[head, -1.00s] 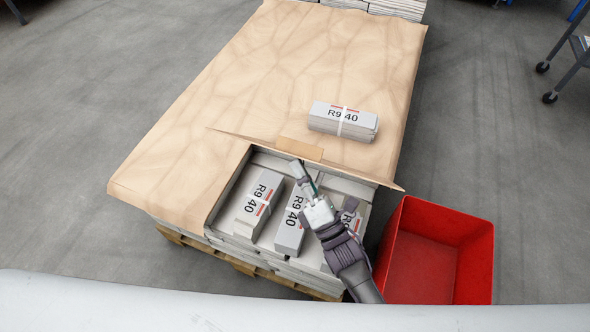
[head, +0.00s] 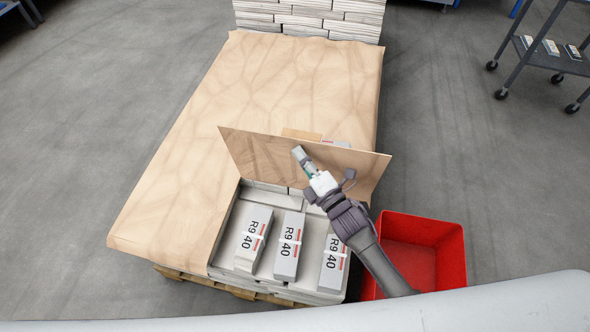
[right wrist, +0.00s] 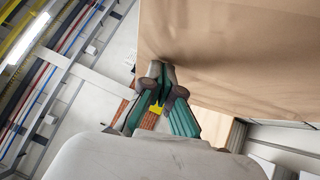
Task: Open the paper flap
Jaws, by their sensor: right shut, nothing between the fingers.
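The brown paper flap (head: 280,158) stands raised at the near end of the wrapped stack, its broad face toward me. Below it, the opening shows several white bundles marked R9 40 (head: 287,248). My right gripper (head: 298,153) is shut and empty, in front of the flap near its upper edge. In the right wrist view its closed fingertips (right wrist: 156,72) lie at the edge of the brown paper (right wrist: 235,50); whether they touch it I cannot tell. A tan tab (head: 301,134) shows behind the flap's upper edge. My left gripper is not in view.
Another bundle (head: 335,143) is mostly hidden behind the flap. A red bin (head: 452,262) stands at the right of the pallet (head: 232,289). White stacks (head: 308,17) rise at the far end. A wheeled cart (head: 552,62) stands far right. Floor on the left is clear.

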